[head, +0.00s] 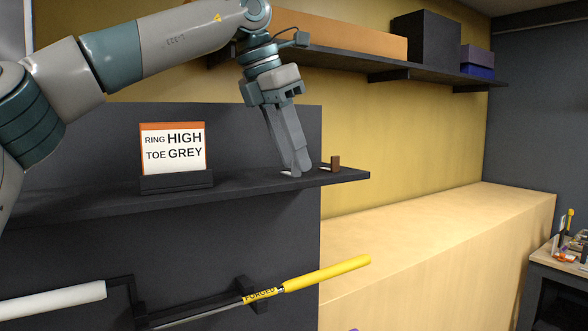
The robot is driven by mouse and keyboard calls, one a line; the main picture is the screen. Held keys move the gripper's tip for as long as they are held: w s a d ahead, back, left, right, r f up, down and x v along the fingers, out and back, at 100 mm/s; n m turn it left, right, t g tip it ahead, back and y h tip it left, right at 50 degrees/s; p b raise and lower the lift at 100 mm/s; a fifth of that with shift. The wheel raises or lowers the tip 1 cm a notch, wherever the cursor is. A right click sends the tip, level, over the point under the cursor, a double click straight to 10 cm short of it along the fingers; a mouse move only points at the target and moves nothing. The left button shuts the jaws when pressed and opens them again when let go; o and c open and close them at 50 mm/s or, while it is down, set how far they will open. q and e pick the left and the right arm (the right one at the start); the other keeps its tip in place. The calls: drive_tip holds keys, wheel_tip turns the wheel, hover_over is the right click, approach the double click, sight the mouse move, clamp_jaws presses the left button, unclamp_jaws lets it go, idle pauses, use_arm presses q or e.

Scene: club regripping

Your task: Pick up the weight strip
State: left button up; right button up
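My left gripper (297,172) reaches down from above, with its fingertips at the dark shelf (245,186) near its right end. The two grey fingers look close together, and I cannot tell whether they are shut. A small pale patch shows at the fingertips; it may be the weight strip, but it is mostly hidden and too small to be sure. A small brown block (335,162) stands on the shelf just right of the fingertips, apart from them. My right gripper is not in view.
A sign (173,149) reading "RING HIGH TOE GREY" stands on the shelf, left of the gripper. Below, a club with a yellow grip (327,273) lies in a dark holder. An upper shelf (400,66) carries boxes. A pale wooden counter (430,245) is clear.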

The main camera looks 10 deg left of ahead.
use_arm(q)
drive_tip(key=shift+c, duration=0.3)
clamp_jaws()
drive_tip(key=shift+r, duration=0.2)
drive_tip(key=shift+r+b, duration=0.5)
drive_tip(key=shift+r, duration=0.25)
wheel_tip(320, 180, up, 2)
drive_tip(key=d+r+p, duration=0.1)
drive_tip(key=d+r, duration=0.6)
drive_tip(key=d, duration=0.4)
drive_tip(key=shift+w, duration=0.35)
